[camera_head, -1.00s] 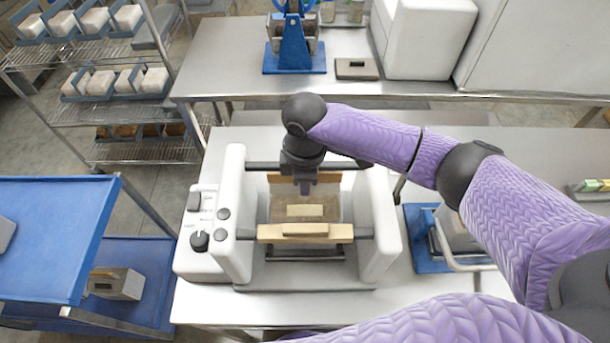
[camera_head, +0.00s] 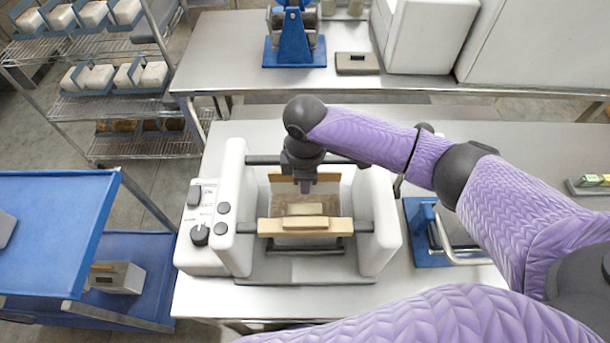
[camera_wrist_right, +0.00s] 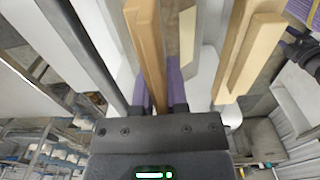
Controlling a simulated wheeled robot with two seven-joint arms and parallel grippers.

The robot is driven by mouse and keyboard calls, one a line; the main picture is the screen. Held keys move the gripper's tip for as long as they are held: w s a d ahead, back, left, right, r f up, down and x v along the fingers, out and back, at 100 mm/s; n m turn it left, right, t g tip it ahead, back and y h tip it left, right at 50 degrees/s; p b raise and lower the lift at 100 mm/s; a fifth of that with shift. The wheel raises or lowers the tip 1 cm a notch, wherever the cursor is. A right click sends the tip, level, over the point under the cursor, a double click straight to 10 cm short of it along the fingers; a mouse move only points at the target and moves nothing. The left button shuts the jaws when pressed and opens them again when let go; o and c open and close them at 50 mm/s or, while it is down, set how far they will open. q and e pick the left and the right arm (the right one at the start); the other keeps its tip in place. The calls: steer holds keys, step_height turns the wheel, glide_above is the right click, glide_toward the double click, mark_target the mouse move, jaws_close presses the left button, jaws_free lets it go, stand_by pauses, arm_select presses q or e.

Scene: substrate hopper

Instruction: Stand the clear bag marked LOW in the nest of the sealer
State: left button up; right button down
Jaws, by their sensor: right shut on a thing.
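In the right wrist view the purple fingers (camera_wrist_right: 160,88) are between the bars. My left gripper is not in view.
A blue stand with a metal handle (camera_head: 432,240) is close right of the sealer. A blue cart (camera_head: 50,225) stands at left, wire shelves (camera_head: 125,107) behind it. The back bench (camera_head: 220,60) holds a blue device (camera_head: 294,48). The table is clear behind the sealer.

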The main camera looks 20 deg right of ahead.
steer(key=shift+f, duration=0.5)
stand_by(0.6)
steer(key=c, duration=0.6)
jaws_free()
